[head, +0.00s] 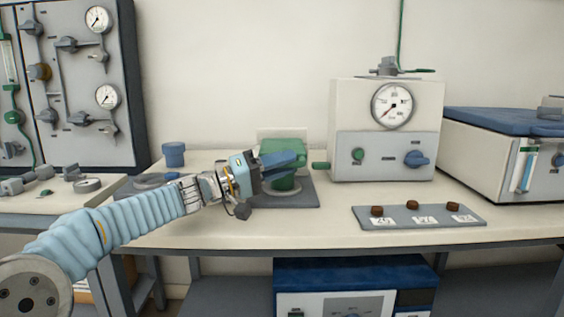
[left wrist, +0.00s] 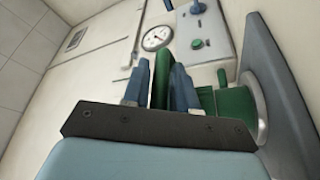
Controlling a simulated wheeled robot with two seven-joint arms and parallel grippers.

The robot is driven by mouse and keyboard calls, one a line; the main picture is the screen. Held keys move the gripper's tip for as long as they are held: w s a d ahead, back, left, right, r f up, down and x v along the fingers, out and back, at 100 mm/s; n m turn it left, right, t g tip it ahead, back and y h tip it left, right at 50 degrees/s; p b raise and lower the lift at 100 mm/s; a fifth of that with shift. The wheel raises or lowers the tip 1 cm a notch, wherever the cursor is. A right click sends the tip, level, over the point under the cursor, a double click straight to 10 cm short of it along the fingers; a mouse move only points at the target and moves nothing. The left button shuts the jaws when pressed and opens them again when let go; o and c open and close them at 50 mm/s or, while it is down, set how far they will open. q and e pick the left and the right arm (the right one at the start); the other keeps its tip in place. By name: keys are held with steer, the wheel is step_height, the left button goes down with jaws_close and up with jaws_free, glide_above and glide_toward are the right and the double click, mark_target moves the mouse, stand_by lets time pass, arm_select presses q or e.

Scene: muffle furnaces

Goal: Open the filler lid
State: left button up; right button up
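A green pump-like unit (head: 290,147) stands on a dark grey plate at the middle of the bench. My left gripper (head: 284,160) is in front of it, its blue fingers covering part of the green body. In the left wrist view, a narrow green part (left wrist: 161,78) stands between the two fingers (left wrist: 160,90), very close to both. I cannot tell whether they press on it. The green body (left wrist: 236,104) with its pale round base shows just right of the fingers. I cannot make out the filler lid's edge or hinge. My right gripper is not in view.
A furnace-like box with a gauge (head: 385,130) stands behind right. A grey tray (head: 400,220) with several brown pieces lies at front right. A blue cup-like object (head: 173,154) is at back left. The bench front between arm and tray is clear.

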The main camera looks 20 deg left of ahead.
arm_select(q)
jaws_close()
steer(key=shift+r, duration=0.1)
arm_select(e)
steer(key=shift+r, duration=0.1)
